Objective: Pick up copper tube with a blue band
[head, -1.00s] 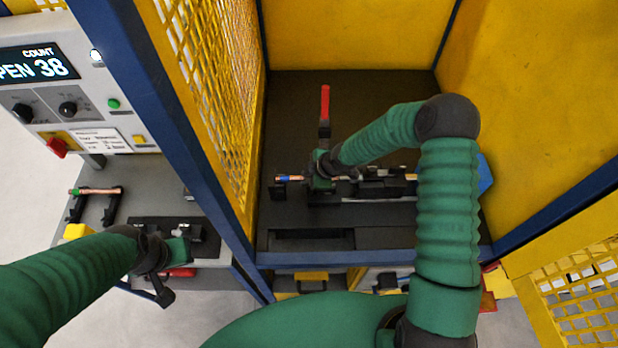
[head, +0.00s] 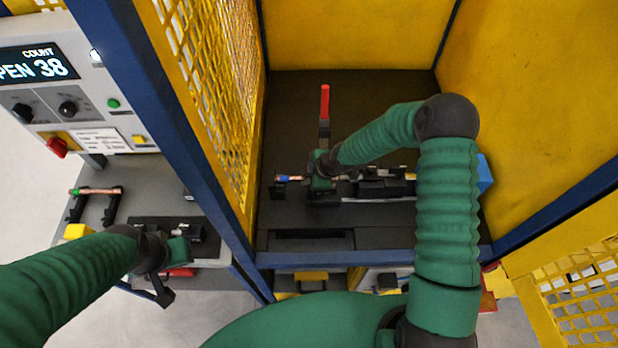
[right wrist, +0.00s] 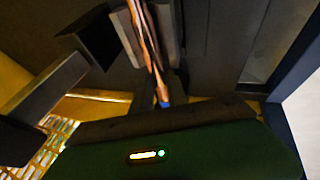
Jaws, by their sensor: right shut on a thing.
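The copper tube with a blue band (head: 290,178) is inside the yellow-walled cell, lying roughly level across the dark fixture. Its blue-banded end sticks out to the left of my right gripper (head: 318,182). My right gripper is shut on the tube; its fingers are partly hidden by the wrist. In the right wrist view the copper tube (right wrist: 148,48) runs up from the gripper body, with the blue band (right wrist: 163,101) at its near end. My left gripper (head: 176,252) is over the side bench at left; its fingertips are hard to make out.
A red-handled lever (head: 324,102) stands just behind my right gripper. A green-banded copper tube (head: 92,192) rests on a black stand on the side bench. A blue post (head: 178,150) and yellow mesh separate bench and cell. A control panel (head: 75,90) reads 38.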

